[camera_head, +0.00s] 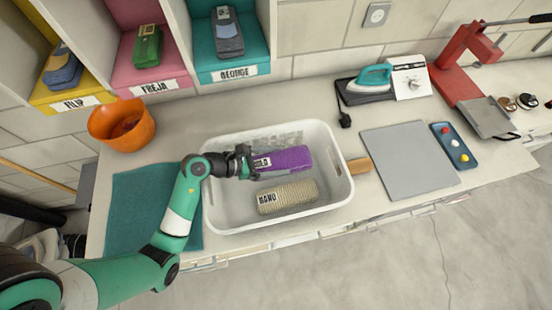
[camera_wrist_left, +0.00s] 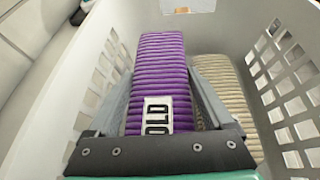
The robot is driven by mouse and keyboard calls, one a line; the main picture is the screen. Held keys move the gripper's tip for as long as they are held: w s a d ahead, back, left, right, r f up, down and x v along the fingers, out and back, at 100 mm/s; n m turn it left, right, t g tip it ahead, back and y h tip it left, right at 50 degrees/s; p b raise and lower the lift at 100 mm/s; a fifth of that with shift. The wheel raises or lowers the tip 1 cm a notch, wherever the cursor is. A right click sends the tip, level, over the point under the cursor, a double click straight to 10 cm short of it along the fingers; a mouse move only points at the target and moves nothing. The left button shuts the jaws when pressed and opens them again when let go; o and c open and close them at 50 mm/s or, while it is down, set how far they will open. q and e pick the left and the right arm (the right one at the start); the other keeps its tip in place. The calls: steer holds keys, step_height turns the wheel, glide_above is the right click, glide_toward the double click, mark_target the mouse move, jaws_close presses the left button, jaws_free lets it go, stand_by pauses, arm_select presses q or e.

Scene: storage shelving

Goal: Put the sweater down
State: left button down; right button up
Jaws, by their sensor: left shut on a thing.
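A purple ribbed sweater (camera_head: 292,160), rolled or folded into a block, is in the white basket (camera_head: 225,219) in the head view. My left gripper (camera_head: 250,162) is shut on its left end, over the basket. In the left wrist view the purple sweater (camera_wrist_left: 162,78) lies between the two fingers, with a label reading "OLD" partly covered by the gripper. A beige sweater (camera_head: 290,197) labelled "NANU" lies in the basket beside it; it also shows in the left wrist view (camera_wrist_left: 222,82). I cannot tell whether the purple sweater touches the basket floor. My right gripper is not in view.
An orange bowl (camera_head: 121,138), a teal mat (camera_head: 135,205), a grey board (camera_head: 408,160) and an iron (camera_head: 373,78) are on the counter. The basket walls surround the gripper.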

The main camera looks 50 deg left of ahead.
arm_select(q)
steer(key=shift+f, duration=0.25)
jaws_free()
steer(key=shift+r, duration=0.1)
steer(key=shift+s+a+r+p, duration=0.25)
steer(key=shift+s+r+p, duration=0.1)
steer(key=shift+r, duration=0.4)
steer(key=v, duration=1.1)
